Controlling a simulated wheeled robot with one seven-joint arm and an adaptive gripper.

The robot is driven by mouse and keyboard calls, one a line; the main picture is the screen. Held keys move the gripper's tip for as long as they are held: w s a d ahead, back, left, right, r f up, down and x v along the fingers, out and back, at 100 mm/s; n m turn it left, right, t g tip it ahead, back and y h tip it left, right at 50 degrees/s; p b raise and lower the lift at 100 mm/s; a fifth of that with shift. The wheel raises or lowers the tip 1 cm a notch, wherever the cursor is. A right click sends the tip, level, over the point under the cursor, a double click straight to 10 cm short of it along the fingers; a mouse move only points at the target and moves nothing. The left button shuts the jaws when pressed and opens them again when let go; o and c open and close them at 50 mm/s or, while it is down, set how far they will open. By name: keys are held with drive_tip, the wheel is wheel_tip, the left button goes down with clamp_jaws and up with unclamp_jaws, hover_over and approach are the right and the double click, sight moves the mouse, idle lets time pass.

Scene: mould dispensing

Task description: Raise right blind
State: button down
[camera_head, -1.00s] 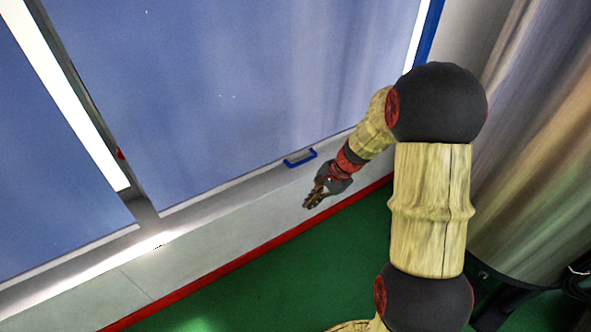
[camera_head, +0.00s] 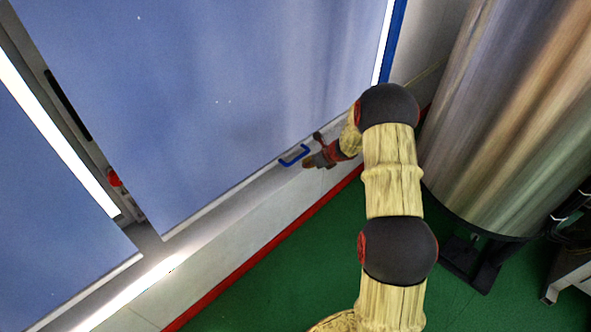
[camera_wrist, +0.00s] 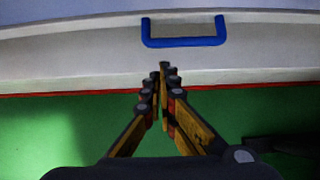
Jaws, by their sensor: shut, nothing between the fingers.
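The right blind (camera_head: 230,90) is a large blue panel that hangs down almost to the sill in the head view. A blue U-shaped handle (camera_head: 294,156) sits at its lower edge. The handle also shows in the wrist view (camera_wrist: 184,41), near the top and slightly right of centre. My gripper (camera_head: 308,163) is just right of the handle in the head view. In the wrist view my gripper (camera_wrist: 162,68) has its fingertips together and empty, below the handle and apart from it in the picture. The gap in depth is hard to judge.
Another blue blind (camera_head: 50,220) hangs at the left, beyond a post with a red knob (camera_head: 113,178). A large metal tank (camera_head: 510,110) stands at the right on a dark stand. The green floor (camera_head: 290,265) is mostly clear.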

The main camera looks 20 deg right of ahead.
drive_tip(key=shift+f, duration=0.1)
drive_tip(key=b+x, duration=0.3)
drive_tip(key=x, duration=0.6)
drive_tip(key=shift+w+f, duration=0.2)
drive_tip(key=shift+f, duration=0.15)
